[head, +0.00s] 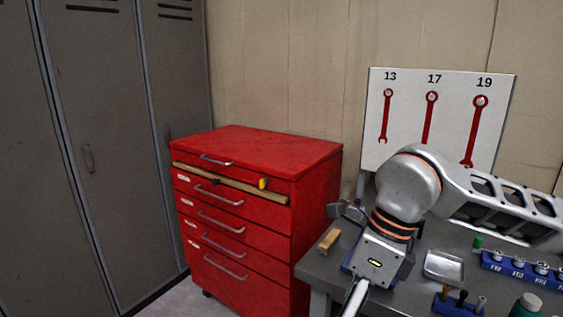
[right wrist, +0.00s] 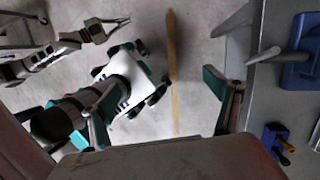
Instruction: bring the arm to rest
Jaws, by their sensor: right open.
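My right arm comes in from the right in the head view, bent at a grey joint, with its wrist (head: 378,262) pointing down over the table's left part. Its fingers are cut off by the bottom edge there. In the right wrist view my right gripper (right wrist: 160,85) is open, its two teal-lined fingers wide apart.
A grey worktable (head: 318,268) carries a tan block (head: 329,240), metal tray (head: 444,267), blue socket rack (head: 515,270) and blue screwdriver holder (head: 458,306). A wrench board (head: 400,90) stands behind.

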